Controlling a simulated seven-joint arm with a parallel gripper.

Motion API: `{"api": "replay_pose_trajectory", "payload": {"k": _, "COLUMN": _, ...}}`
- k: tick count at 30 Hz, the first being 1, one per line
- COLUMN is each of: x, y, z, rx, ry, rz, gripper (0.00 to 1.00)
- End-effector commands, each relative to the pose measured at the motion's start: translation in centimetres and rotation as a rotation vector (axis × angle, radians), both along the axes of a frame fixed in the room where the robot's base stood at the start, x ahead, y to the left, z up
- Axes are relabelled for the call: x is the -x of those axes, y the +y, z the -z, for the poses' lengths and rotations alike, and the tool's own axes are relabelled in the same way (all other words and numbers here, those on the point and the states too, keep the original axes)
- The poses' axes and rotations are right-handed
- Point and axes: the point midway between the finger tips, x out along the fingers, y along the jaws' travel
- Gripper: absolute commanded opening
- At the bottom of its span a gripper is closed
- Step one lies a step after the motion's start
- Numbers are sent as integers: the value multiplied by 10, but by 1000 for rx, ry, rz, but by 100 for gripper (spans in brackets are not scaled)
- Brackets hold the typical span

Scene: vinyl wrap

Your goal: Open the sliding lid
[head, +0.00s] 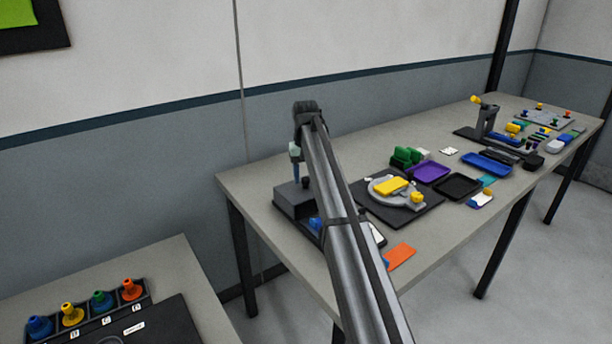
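No sliding lid can be made out for certain. A dark box-like block (287,205) with a small dark knob stands at the near left end of the long table, partly hidden behind my arm. I cannot tell whether it has a lid. My arm rises from the bottom of the head view to a dark joint above this block. A slim grey-teal upright part (295,165) shows just left of the arm, over the block; I cannot tell what it belongs to. My gripper's fingers cannot be made out.
The long table (240,182) also holds a dark mat with a round grey plate and yellow block (391,187), a purple tray (431,171), a black tray (458,187), a blue tray (487,163) and an orange card (400,256). Coloured knobs stand in a rack (148,299) lower left.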

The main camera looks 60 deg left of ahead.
Motion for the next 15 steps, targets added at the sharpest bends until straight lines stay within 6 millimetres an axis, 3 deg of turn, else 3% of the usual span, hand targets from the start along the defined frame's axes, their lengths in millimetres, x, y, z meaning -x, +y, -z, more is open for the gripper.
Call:
{"api": "replay_pose_trajectory", "payload": {"k": 10, "x": 0, "y": 0, "z": -1, "rx": 0, "ry": 0, "rz": 0, "gripper": 55}}
{"api": "replay_pose_trajectory", "payload": {"k": 15, "x": 0, "y": 1, "z": -16, "rx": -1, "ry": 0, "rz": 0, "gripper": 55}}
